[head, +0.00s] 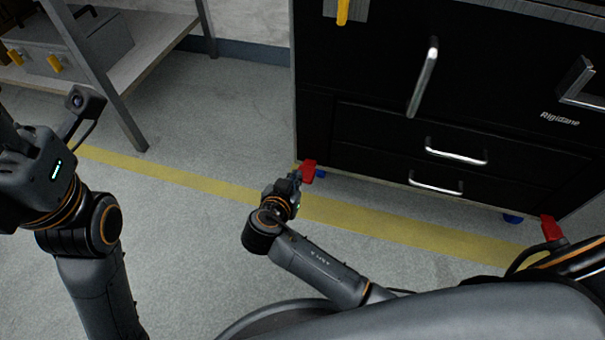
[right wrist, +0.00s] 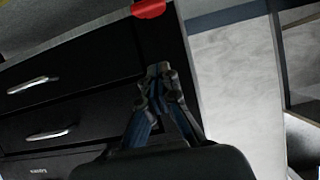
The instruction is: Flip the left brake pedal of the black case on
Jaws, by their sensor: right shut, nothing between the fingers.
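The black case (head: 380,120) stands at the upper right in the head view, and its drawers show at the left of the right wrist view (right wrist: 75,100). Its left brake pedal (head: 309,168) is red and sits at the lower left corner; a red pedal also shows at the top of the right wrist view (right wrist: 148,9). My right gripper (head: 296,179) is shut and empty, close beside this pedal; whether they touch is unclear. Its fingers show in the right wrist view (right wrist: 158,75). My left gripper's body (head: 40,165) is at the left edge, its fingertips not visible.
A second red pedal (head: 551,228) is at the case's lower right. Blue caster parts (head: 512,218) show under the case. A shelf (head: 150,60) with a grey box (head: 75,50) stands at the upper left. A yellow floor stripe (head: 210,185) crosses open grey floor.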

